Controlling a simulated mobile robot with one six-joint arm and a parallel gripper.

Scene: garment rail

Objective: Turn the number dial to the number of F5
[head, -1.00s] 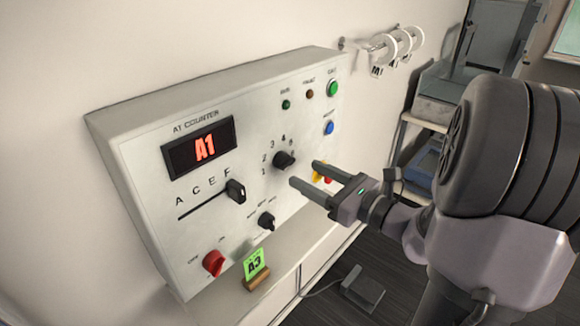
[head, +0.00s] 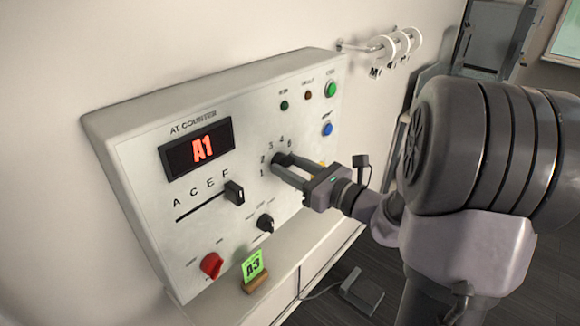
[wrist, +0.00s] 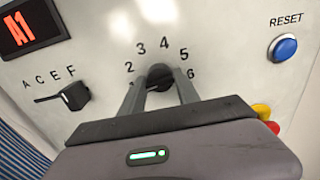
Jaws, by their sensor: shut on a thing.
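The black number dial (head: 282,160) sits on the pale control panel with the numbers 1 to 6 around it. It also shows in the wrist view (wrist: 160,76). My gripper (head: 279,168) is at the panel, its two fingers shut on the dial, one on each side; the fingers (wrist: 160,90) partly hide it in the wrist view. Which number the dial points at is hard to tell. The display (head: 197,148) reads A1 in red. The letter slider (head: 234,192) stands at the right end of its slot, under F.
A blue reset button (wrist: 284,47) is right of the dial. A small black selector (head: 265,223) and a red knob (head: 211,265) are lower on the panel. White rings (head: 400,45) hang on a wall rail.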

